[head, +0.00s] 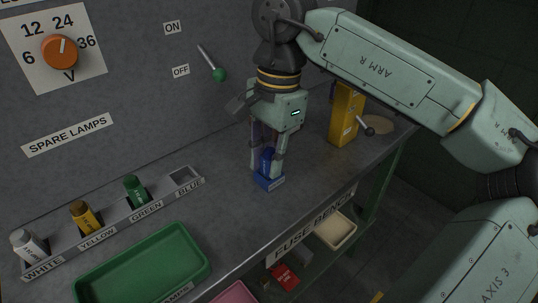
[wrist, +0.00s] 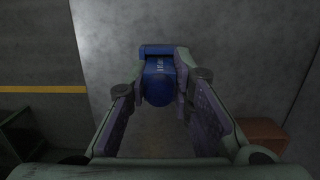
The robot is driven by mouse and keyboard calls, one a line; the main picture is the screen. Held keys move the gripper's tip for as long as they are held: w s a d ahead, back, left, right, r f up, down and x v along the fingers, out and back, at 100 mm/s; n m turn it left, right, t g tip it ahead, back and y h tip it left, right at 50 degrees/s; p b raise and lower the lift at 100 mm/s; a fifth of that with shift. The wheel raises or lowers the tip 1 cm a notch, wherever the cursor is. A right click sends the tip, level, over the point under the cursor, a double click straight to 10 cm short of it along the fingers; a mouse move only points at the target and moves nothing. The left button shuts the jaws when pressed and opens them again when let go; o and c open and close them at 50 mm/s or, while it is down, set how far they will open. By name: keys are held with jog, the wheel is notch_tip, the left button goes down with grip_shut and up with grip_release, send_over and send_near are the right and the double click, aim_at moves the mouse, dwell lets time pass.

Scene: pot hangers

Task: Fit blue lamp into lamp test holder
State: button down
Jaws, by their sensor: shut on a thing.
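The blue lamp (head: 267,158) is a blue cylinder, upright between the fingers of my gripper (head: 266,155). My gripper is shut on it, pointing down over the bench.
The spare lamp rack (head: 115,222) holds white, yellow and green lamps; its blue slot (head: 186,177) is empty. A green tray (head: 150,265) lies at the front left. Bench between rack and block is clear.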

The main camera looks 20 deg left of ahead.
jog(key=shift+f, duration=0.1)
jog(key=shift+s+f+b, duration=0.15)
jog(key=shift+f+b, duration=0.4)
jog(key=shift+f, duration=0.05)
jog(key=c, duration=1.9)
grip_release()
jog(key=o, duration=0.5)
jog(key=shift+f, duration=0.15)
jog(key=shift+r, duration=0.2)
jog(key=r, duration=0.4)
jog(key=w+r+p, duration=0.1)
jog(key=r, duration=0.8)
jog(key=shift+w+d+r, duration=0.1)
jog(key=shift+w+d, duration=0.15)
jog(key=shift+d, duration=0.15)
